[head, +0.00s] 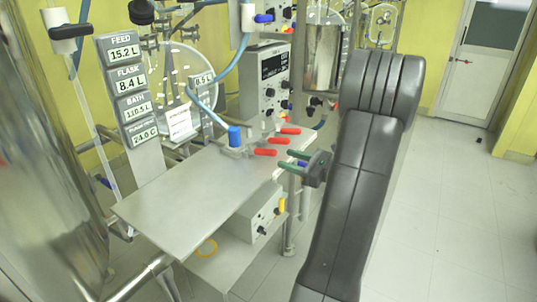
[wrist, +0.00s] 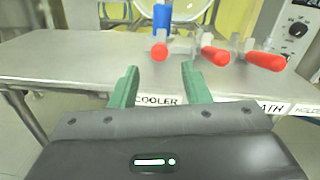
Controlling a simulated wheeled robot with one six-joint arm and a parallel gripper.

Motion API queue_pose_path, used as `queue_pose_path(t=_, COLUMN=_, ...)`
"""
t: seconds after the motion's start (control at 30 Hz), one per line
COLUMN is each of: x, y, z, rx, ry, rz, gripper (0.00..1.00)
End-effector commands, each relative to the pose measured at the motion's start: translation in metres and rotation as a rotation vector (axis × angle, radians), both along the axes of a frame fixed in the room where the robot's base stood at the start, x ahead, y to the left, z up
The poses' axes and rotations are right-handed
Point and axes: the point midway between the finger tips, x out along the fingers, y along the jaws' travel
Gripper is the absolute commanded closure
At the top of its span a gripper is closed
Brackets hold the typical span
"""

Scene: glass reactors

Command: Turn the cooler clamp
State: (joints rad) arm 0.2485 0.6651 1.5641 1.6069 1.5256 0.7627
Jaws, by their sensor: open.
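Three red-handled clamps stand in a row at the table edge. The leftmost in the wrist view (wrist: 159,52), above the printed word COOLER (wrist: 157,100), appears to be the cooler clamp; it looks to be the nearest red handle in the head view (head: 265,152). Its handle points toward my gripper. My gripper (head: 290,159) is open and empty, just off the table edge. In the wrist view its green fingers (wrist: 160,72) lie either side of the line to that handle, which shows beyond the tips. I see no contact.
The middle (wrist: 215,56) and right (wrist: 266,60) red handles are close beside it. A blue-topped fitting (head: 235,135) stands behind the cooler clamp. A control box (head: 265,80) is at the back. The tabletop (head: 185,195) is otherwise mostly bare.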

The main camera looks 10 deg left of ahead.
Motion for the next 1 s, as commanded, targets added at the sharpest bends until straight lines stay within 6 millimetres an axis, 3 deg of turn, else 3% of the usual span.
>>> queue_pose_path(t=0.2, x=0.013, y=0.044, z=-0.001, rx=-0.001, ry=-0.003, rz=0.004, gripper=0.58)
queue_pose_path(t=0.4, x=0.021, y=0.069, z=-0.001, rx=-0.002, ry=-0.002, rz=0.002, gripper=0.58)
queue_pose_path(t=0.8, x=0.024, y=0.076, z=0.0, rx=-0.001, ry=-0.001, rz=0.0, gripper=0.58)
queue_pose_path(t=0.83, x=0.024, y=0.076, z=0.0, rx=-0.001, ry=-0.001, rz=0.0, gripper=0.6)
queue_pose_path(t=1.0, x=0.024, y=0.076, z=0.0, rx=-0.002, ry=-0.002, rz=0.0, gripper=0.93)
